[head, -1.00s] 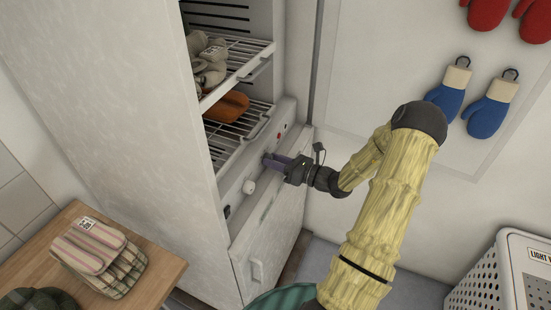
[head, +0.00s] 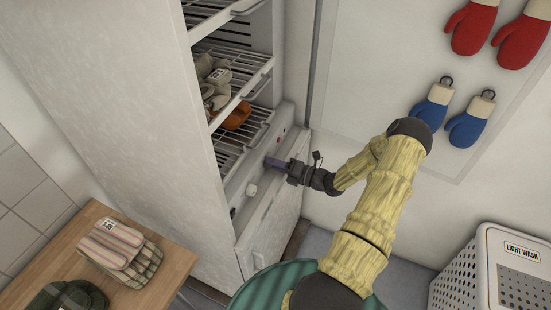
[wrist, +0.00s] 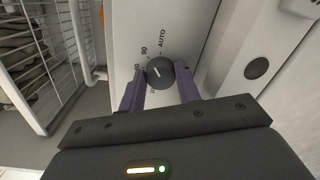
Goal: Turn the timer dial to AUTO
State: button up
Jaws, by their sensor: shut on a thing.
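The timer dial (wrist: 160,72) is a round dark knob with a white pointer line, on the white control panel of a tall drying cabinet (head: 130,110). Printed marks beside it in the wrist view read 60, 90 and AUTO (wrist: 162,38); another mark is partly hidden. The pointer line is slanted, and I cannot tell which mark it indicates. My gripper (head: 273,163) is at the panel, its purple fingers on either side of the dial and shut on it. In the head view the fingers hide the dial.
A white knob (head: 252,190) sits left of my gripper on the panel. Wire shelves (head: 262,75) above hold gloves and an orange item. Mittens (head: 470,120) hang on the wall; a white basket (head: 470,262) stands at lower right.

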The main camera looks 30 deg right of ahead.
jog(key=m+p, duration=0.2)
jog(key=m, duration=0.2)
jog(key=shift+d+m, duration=0.1)
jog(key=shift+m, duration=0.3)
jog(key=shift+f, duration=0.1)
jog(key=o, duration=1)
jog(key=shift+f, duration=0.1)
